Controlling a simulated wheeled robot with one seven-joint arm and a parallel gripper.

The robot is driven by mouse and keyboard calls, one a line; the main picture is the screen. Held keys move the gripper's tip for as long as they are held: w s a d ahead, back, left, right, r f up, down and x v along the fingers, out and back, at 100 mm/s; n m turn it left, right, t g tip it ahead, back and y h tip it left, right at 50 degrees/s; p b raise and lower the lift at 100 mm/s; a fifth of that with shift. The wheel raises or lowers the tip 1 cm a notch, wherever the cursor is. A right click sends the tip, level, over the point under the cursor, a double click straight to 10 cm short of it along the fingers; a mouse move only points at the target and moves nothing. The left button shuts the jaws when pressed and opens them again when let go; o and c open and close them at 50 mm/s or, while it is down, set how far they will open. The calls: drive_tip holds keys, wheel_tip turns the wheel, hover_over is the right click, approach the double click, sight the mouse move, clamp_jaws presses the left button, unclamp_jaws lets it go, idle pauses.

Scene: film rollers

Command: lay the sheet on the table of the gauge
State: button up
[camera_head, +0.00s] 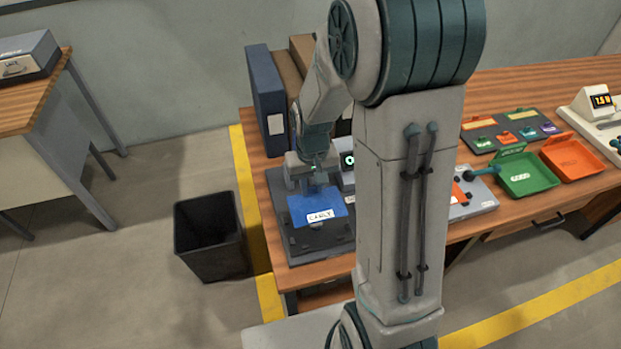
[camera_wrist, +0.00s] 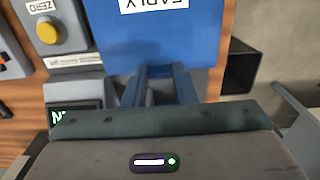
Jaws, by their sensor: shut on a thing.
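The sheet (camera_head: 301,208) is blue with a white label, read as "EARLY" upside down in the wrist view (camera_wrist: 130,52). My gripper (camera_head: 316,186) is shut on the sheet's near edge in the wrist view, its two fingers (camera_wrist: 160,74) reaching to it. In the head view the sheet is over the dark grey gauge (camera_head: 325,240) at the table's left end; whether it touches the gauge table is unclear. The gauge's panel with a yellow button marked "ZERO" (camera_wrist: 47,33) and a lit green screen (camera_wrist: 75,116) lie left of the sheet in the wrist view.
A dark blue binder (camera_head: 268,95) stands behind the gauge. A black bin (camera_head: 208,235) is on the floor to the left. Green (camera_head: 527,172) and orange (camera_head: 572,157) trays lie at the right of the wooden table (camera_head: 530,80). My arm hides the table's middle.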

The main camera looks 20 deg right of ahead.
drive_tip(key=shift+f+b, duration=3)
drive_tip(key=shift+f, duration=1.1)
drive_tip(key=shift+f, duration=0.15)
drive_tip(key=o, duration=1.4)
drive_tip(key=shift+o, duration=0.2)
drive_tip(key=shift+r+p, duration=2.45)
drive_tip(key=shift+r, duration=1.1)
